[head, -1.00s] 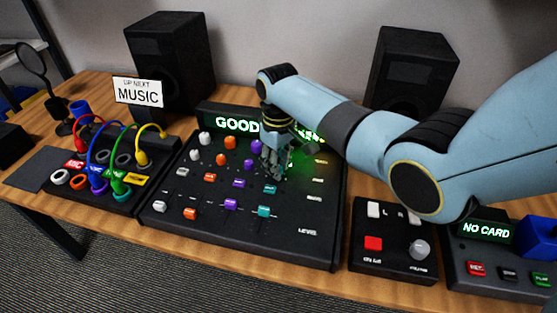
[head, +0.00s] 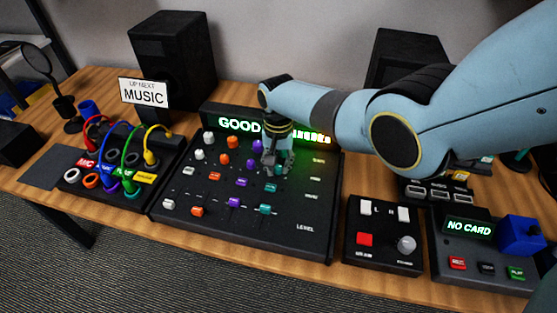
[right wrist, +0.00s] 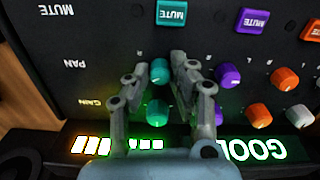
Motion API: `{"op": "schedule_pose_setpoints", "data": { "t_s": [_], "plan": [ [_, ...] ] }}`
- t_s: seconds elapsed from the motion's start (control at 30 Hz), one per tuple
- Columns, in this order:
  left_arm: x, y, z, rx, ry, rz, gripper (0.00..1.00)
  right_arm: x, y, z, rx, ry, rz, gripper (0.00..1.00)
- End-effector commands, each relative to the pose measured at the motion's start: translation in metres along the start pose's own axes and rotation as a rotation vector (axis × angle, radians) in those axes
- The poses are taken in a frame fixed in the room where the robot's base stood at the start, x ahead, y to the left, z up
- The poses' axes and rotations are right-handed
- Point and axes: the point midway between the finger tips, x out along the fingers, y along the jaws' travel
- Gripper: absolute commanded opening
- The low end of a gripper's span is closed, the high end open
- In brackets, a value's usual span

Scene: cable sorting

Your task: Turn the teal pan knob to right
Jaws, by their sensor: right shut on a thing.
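The teal pan knob (right wrist: 160,72) is in the PAN row of the black mixer (head: 180,228), in the column above the teal mute button (head: 269,187). That button also shows in the right wrist view (right wrist: 172,13). My right gripper (head: 277,164) reaches down over the mixer's upper right part. In the right wrist view its two fingers (right wrist: 160,76) stand on either side of the teal pan knob and are shut on it. The teal gain knob (right wrist: 157,113) lies between the fingers, nearer the palm. In the head view the fingers mostly hide the pan knob. My left gripper is not in view.
Purple pan (right wrist: 228,76) and gain knobs sit close beside the gripper. The lit display (head: 235,122) stands behind it. A cable panel (head: 110,190) is left, a switch box (head: 382,258) and a card recorder (head: 480,270) right. Speakers (head: 172,65) stand behind.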

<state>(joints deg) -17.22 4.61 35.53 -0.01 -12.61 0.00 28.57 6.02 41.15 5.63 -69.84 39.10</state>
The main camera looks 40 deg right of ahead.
Motion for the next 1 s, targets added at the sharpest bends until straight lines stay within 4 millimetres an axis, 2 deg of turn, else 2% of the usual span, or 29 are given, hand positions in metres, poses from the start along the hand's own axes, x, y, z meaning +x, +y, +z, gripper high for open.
{"op": "schedule_pose_setpoints", "data": {
  "t_s": [0.2, 0.5, 1.0],
  "plan": [
    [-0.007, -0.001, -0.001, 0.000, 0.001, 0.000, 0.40, -0.001, -0.001, 0.000, 0.193, 0.000, -0.002, 0.00],
    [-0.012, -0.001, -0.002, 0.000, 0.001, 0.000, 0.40, -0.001, -0.001, 0.000, 0.394, 0.000, -0.003, 0.00],
    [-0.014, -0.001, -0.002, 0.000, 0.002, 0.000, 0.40, -0.001, -0.001, 0.000, 0.506, 0.001, -0.003, 0.00]
  ]
}}
